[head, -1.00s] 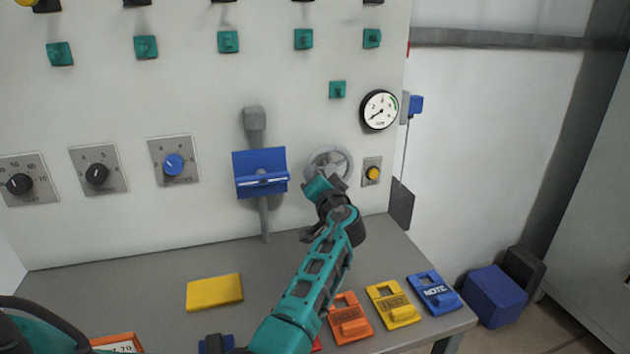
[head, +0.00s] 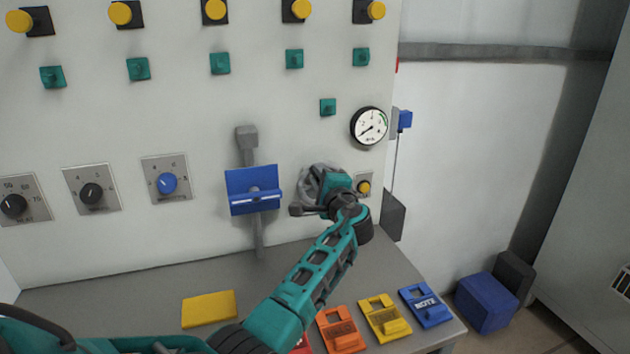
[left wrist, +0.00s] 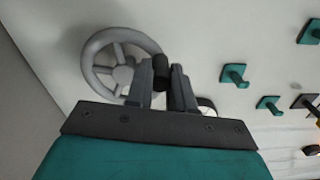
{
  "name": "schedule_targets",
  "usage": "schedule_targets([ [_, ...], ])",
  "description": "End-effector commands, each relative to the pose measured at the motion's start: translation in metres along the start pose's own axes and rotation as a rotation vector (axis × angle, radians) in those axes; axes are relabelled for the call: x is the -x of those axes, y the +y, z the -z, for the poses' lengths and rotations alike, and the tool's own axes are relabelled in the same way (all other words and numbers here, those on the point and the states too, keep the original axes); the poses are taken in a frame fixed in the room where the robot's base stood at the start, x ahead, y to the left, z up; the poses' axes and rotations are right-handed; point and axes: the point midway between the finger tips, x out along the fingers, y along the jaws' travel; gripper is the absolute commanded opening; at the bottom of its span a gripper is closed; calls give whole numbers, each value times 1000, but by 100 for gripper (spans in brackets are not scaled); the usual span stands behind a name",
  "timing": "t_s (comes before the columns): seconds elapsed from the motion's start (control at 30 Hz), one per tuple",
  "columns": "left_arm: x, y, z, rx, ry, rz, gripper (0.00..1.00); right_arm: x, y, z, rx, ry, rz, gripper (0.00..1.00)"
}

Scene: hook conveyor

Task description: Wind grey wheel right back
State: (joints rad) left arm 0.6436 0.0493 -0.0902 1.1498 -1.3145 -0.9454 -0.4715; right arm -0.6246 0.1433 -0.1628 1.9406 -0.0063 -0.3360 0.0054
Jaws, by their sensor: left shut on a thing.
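The grey wheel (head: 307,187) is a spoked handwheel on the white panel, partly hidden behind my left gripper (head: 332,184) in the head view. In the left wrist view the wheel (left wrist: 93,72) shows its rim, spokes and hub. A dark handle knob (left wrist: 161,68) stands at its rim, between the fingers of my left gripper (left wrist: 167,75), which is shut on it. In the head view the gripper is at the wheel's right side. My right gripper is in neither view.
A round gauge (head: 370,126) is above and right of the wheel, a yellow button (head: 364,187) close at its right. A blue lever plate (head: 252,203) is at its left. Orange (head: 341,338), yellow (head: 383,326) and blue (head: 427,308) tags lie on the grey bench (head: 150,285) below.

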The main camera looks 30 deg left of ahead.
Motion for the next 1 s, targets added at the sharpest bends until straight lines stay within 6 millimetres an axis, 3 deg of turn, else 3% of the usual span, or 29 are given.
schedule_targets([
  [0.5, -1, -11, 18, -361, -1, 4, 0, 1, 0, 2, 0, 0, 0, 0],
  [1.0, -1, -11, 22, -442, -1, 3, 0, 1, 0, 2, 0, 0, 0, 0],
])
